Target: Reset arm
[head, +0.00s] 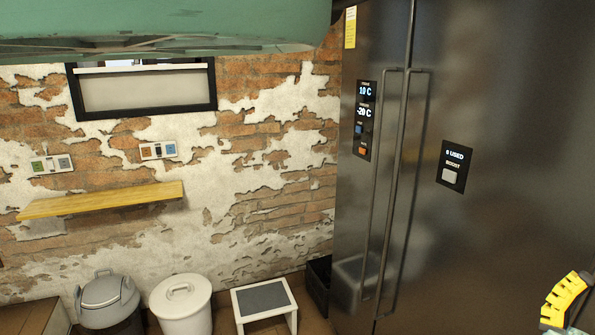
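In the head view a yellow, ribbed, curved piece (565,298) shows at the lower right corner, in front of the dark refrigerator. It is cut off by the frame edge, and I cannot tell whether it is part of my arm. No pair of gripper fingertips shows, so my gripper's opening and anything in it are out of sight.
A tall dark refrigerator (500,230) with long handles fills the right. A green overhead body (160,18) spans the top left. A wooden shelf (100,200) is on the brick wall. Below stand a grey bin (105,292), a white bin (180,310) and a step stool (263,298).

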